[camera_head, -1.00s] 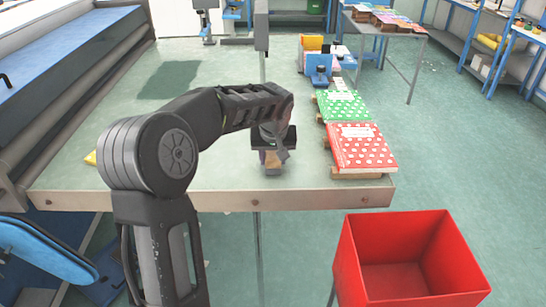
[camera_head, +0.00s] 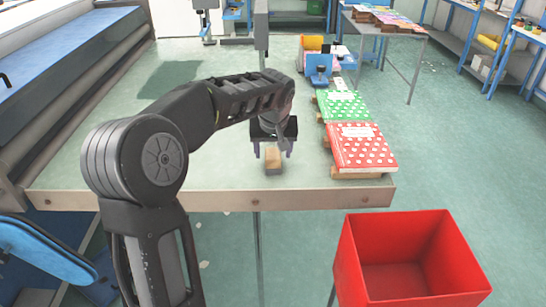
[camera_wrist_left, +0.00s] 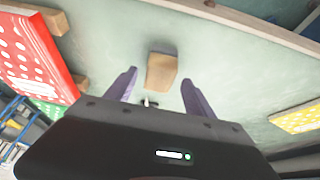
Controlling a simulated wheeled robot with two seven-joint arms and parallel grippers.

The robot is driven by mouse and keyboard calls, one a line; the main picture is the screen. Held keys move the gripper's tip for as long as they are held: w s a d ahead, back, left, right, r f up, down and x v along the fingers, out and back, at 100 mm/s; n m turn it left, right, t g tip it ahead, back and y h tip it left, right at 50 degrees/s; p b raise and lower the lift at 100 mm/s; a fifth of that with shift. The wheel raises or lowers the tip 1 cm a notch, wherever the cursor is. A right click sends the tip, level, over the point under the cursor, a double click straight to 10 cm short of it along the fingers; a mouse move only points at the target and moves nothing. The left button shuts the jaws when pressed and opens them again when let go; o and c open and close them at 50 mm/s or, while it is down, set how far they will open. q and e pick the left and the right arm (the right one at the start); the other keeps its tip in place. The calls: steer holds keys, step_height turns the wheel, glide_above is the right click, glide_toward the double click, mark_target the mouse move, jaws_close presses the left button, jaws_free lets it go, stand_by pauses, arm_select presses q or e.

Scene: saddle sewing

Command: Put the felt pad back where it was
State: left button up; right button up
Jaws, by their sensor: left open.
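A small tan block (camera_head: 274,161), which may be the felt pad, lies on the pale green table near its front edge. It also shows in the left wrist view (camera_wrist_left: 161,72), just beyond the fingertips. My left gripper (camera_head: 273,152) is open and empty, its two purple fingers apart on either side of the block's line. I cannot tell the exact gap to the block. My right gripper is not in view.
Red (camera_head: 361,148) and green (camera_head: 342,105) dotted books rest on wooden supports at the table's right side. A red bin (camera_head: 390,285) stands on the floor in front. A yellow dotted item (camera_wrist_left: 298,118) shows in the left wrist view. The table's middle is largely clear.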

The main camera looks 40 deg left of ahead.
arm_select(q)
steer(key=v, duration=0.8)
steer(key=shift+r+b, duration=0.2)
steer(key=shift+b, duration=0.1)
steer(key=shift+s, duration=0.1)
